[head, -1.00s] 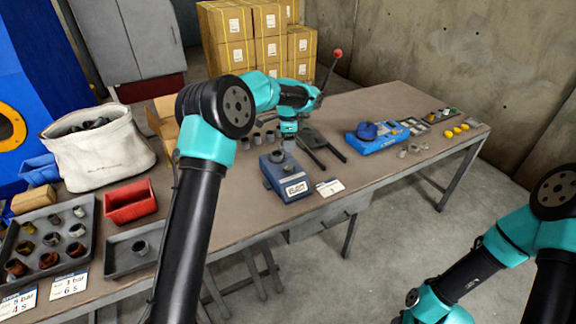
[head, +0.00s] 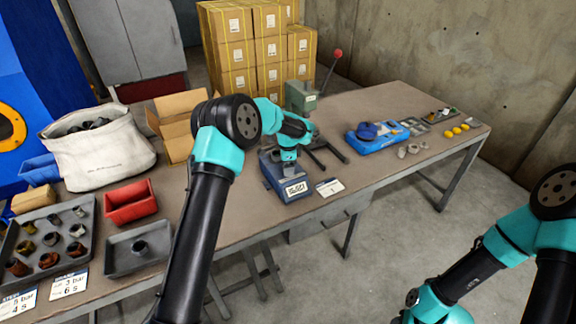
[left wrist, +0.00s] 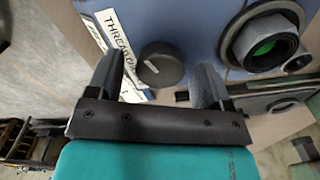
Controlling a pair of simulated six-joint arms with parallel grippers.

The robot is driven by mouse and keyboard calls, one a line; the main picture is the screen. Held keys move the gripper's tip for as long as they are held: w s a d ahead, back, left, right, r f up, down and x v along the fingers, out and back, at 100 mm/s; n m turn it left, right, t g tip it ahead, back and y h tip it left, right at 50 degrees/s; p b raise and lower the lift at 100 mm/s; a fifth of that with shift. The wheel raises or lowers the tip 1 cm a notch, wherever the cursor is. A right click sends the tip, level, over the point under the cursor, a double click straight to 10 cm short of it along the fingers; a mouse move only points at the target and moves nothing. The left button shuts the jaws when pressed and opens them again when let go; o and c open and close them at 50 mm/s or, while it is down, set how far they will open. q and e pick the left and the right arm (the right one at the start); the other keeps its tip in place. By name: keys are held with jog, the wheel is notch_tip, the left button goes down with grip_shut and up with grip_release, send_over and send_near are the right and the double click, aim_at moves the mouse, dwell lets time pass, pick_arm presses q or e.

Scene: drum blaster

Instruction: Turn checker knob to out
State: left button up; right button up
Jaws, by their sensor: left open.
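The checker (head: 288,188) is a blue box with a white label, on the table in the head view. In the left wrist view its blue face (left wrist: 195,25) carries a round dark grey knob (left wrist: 166,68) with a pale mark on its left part. A white strip with partly readable lettering (left wrist: 122,45) lies left of the knob. A dark ring with a green centre (left wrist: 265,46) is at the right. My left gripper (left wrist: 158,78) is open, its two fingers on either side of the knob; I cannot tell whether they touch it. In the head view the arm hides part of the checker.
A white card (head: 330,187) lies right of the checker. Behind it stands a green press (head: 301,97) with a red-knobbed lever. A blue fixture (head: 378,138) stands to the right. A red bin (head: 130,203) and a grey tray (head: 124,262) are at the left.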

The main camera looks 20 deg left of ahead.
pick_arm(q)
jog(key=c, duration=0.9)
jog(key=shift+n, duration=0.4)
jog(key=n, duration=1.2)
jog(key=shift+n, duration=0.4)
